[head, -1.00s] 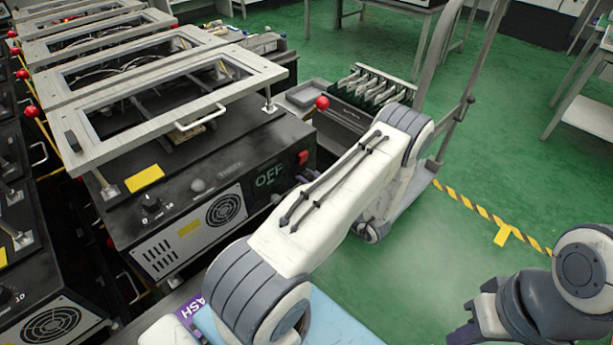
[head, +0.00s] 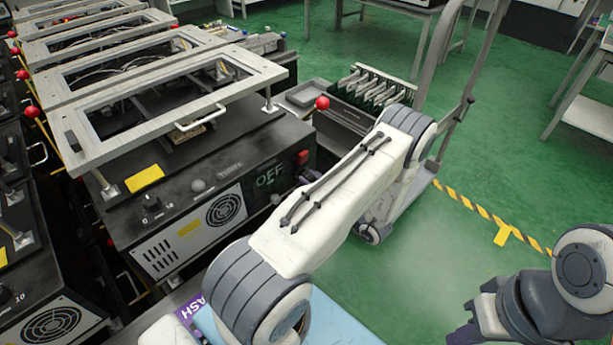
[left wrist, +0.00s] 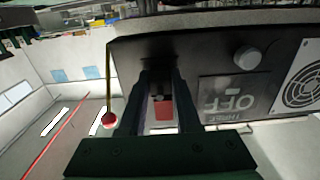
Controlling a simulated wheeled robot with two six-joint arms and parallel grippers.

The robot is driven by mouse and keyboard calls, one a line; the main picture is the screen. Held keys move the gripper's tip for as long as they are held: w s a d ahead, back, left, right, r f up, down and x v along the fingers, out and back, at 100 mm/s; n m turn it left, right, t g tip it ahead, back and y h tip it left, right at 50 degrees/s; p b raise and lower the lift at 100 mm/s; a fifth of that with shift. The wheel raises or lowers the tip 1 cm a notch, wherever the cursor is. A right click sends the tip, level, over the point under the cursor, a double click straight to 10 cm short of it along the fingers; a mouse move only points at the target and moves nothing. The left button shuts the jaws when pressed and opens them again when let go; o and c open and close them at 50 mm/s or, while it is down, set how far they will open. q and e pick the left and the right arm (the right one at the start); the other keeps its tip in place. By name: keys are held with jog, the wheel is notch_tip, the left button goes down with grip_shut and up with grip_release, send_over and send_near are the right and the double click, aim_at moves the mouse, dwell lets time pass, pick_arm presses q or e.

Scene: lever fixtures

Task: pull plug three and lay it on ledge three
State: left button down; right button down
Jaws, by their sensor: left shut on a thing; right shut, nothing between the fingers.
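The black unit with the words THREE and OFF (head: 270,176) stands left of centre in the head view; its panel fills the top right of the left wrist view (left wrist: 232,98). My left gripper (left wrist: 161,70) is shut at this panel beside the OFF sign. The plug in its jaws is mostly hidden by the dark fingers. In the head view, my left gripper (head: 309,176) is partly hidden behind my arm, just below a red block (head: 302,157) on the panel. My right gripper (head: 464,336) is shut and empty at bottom right. I cannot pick out ledge three.
A red-balled lever (head: 322,103) rises right of the unit. Grey frames with handles (head: 200,118) cover the row of units. A tray with dark upright plates (head: 372,90) stands behind my left arm. The green floor (head: 450,230) at right is open.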

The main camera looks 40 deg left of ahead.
aim_at(313, 181)
pick_arm(q)
jog(key=shift+s+d, duration=0.2)
jog(key=shift+d, duration=2.55)
